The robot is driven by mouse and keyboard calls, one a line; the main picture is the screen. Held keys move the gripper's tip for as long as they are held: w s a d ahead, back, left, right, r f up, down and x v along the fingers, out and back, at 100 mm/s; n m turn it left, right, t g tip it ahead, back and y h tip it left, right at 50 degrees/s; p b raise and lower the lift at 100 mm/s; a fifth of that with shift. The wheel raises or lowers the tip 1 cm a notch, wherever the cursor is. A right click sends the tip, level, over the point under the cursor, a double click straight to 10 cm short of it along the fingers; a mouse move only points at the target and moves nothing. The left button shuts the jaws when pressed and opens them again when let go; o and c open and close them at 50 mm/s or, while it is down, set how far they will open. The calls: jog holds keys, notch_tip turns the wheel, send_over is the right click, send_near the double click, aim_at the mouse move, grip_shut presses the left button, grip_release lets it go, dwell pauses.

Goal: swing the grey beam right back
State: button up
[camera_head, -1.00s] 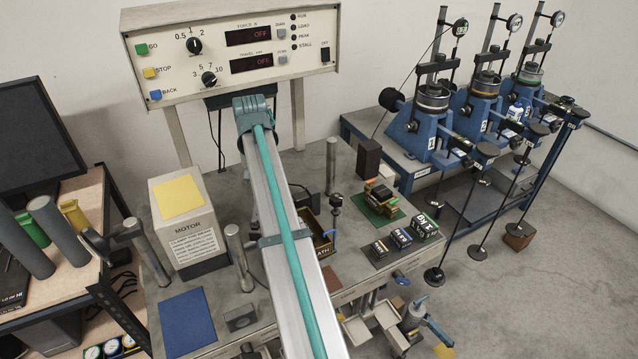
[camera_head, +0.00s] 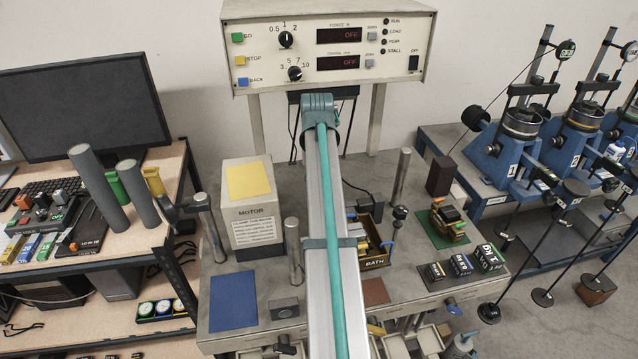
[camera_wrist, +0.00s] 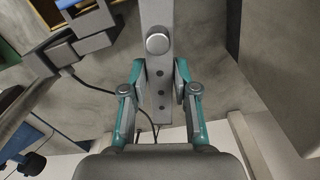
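The grey beam (camera_wrist: 159,20) runs up the middle of the wrist view, with a round metal knob and small dark holes on its face. My gripper (camera_wrist: 160,72) has its two teal fingers on either side of the beam, close against its sides. It looks shut on the beam near the beam's lower end in that view. In the head view my own silver and teal arm covers the middle, so I cannot make out the gripper or the beam there.
The bench carries the motor box (camera_head: 250,208), the bath tray (camera_head: 372,261) and several weights (camera_head: 461,265). The control panel (camera_head: 325,45) stands at the back. Blue lever frames (camera_head: 500,150) are at right.

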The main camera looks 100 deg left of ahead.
jog(key=shift+o, duration=1.4)
notch_tip(320, 180, up, 12)
